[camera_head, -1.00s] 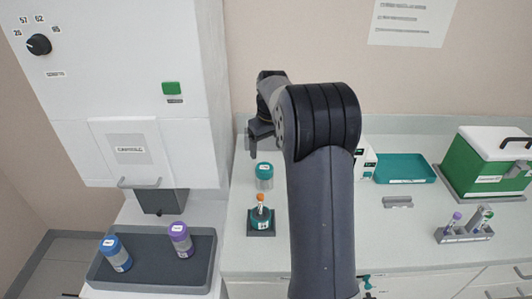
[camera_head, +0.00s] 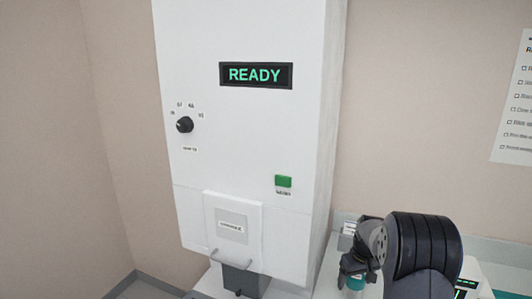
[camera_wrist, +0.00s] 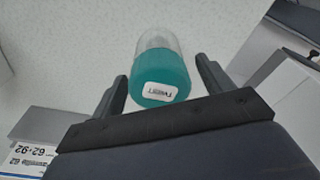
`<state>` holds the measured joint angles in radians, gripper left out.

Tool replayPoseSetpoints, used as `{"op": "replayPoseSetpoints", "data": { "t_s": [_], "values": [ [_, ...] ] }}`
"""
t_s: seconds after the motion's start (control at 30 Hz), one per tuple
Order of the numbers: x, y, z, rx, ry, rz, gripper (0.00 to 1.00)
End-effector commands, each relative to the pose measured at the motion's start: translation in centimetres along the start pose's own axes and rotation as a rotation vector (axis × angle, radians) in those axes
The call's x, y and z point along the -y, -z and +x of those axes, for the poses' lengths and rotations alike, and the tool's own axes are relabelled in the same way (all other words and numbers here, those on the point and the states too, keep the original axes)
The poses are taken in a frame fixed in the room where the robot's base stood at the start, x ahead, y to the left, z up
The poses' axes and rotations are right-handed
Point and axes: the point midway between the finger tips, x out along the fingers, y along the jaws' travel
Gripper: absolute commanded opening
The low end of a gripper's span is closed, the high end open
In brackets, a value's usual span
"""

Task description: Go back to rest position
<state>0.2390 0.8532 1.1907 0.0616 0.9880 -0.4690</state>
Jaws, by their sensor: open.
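My gripper (camera_head: 353,282) shows at the lower right of the head view, at the end of my bent arm. In the wrist view, my gripper (camera_wrist: 162,68) is open, with its two fingers apart. A clear container with a teal lid (camera_wrist: 162,78) appears between the fingers, with a white label on the lid. A gap shows on each side, so it is not gripped. Part of the teal lid also shows below my gripper in the head view (camera_head: 356,281). How far the fingertips are from the container cannot be told.
A tall white machine (camera_head: 250,140) fills the middle of the head view. It has a lit READY display (camera_head: 256,75), a dial (camera_head: 184,125), a green button (camera_head: 283,181) and a handled front panel (camera_head: 233,226). A notice (camera_head: 514,110) hangs at right. Most of the counter is out of view.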

Motion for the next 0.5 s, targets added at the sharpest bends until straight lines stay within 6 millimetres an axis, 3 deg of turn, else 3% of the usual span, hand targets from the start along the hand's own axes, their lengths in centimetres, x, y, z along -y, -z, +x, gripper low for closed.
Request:
{"op": "replayPoseSetpoints", "data": {
  "t_s": [0.07, 0.1, 0.23, 0.5],
  "values": [
    [0.0, -0.1, 1.7, 0.002, 0.001, 0.0, 0.75],
    [0.0, 0.2, 0.4, -0.005, -0.002, 0.0, 0.75],
    [0.0, 0.3, -1.3, -0.004, -0.002, 0.0, 0.75],
    [0.0, 0.5, -2.8, -0.001, 0.0, 0.0, 0.75]
  ]
}}
